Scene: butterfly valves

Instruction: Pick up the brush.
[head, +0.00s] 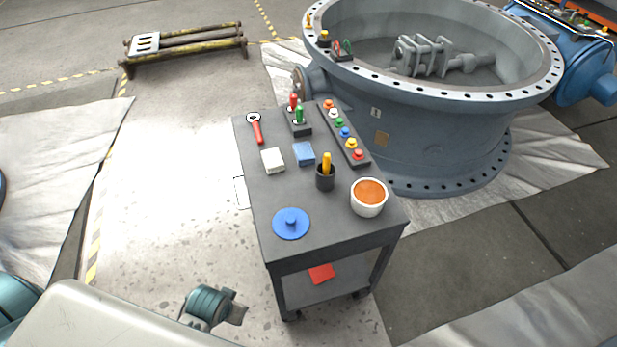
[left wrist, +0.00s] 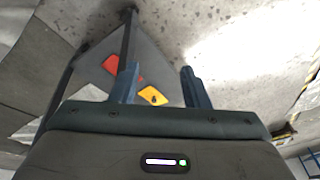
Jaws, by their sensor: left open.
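A yellow-orange handle (head: 326,161) stands upright in a small black cup (head: 325,181) on the cart top; it looks like the brush, and its lower end is hidden in the cup. My left wrist shows at the bottom of the head view, left of the cart and apart from it. In the left wrist view my left gripper (left wrist: 160,71) is open and empty, its two blue fingers spread. Beyond the fingers are a red piece (left wrist: 110,64) and a yellow piece (left wrist: 153,96) with a black mark. The brush is not in the left wrist view. My right gripper is not in view.
The dark cart (head: 335,238) also carries a white pot with orange contents (head: 369,195), a blue lid (head: 290,223), a blue block (head: 304,153), a white block (head: 272,160), a red-handled tool (head: 256,130) and a rack of coloured knobs (head: 344,134). A large valve (head: 420,140) stands behind.

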